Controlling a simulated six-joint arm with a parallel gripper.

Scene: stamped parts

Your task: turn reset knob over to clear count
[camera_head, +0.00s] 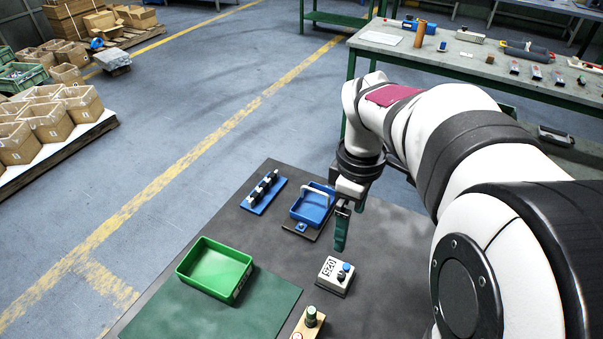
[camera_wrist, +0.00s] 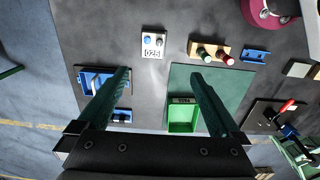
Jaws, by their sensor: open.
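A small white counter box (camera_head: 336,274) stands on the dark mat, below and a little left of my gripper in the head view. It carries printed digits and a blue knob (camera_head: 347,267) on top. In the wrist view the counter box (camera_wrist: 153,46) lies beyond the fingertips, near the top middle. My gripper (camera_head: 344,235), with green fingers, is open and empty above the mat. Its spread fingers also show in the wrist view (camera_wrist: 160,76).
A green bin (camera_head: 216,268) sits left on a green mat. A blue tray (camera_head: 313,205) with a white handle and a blue rack with black parts (camera_head: 263,192) stand behind. A wooden block with a green knob (camera_head: 308,323) is in front. The mat around the counter is clear.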

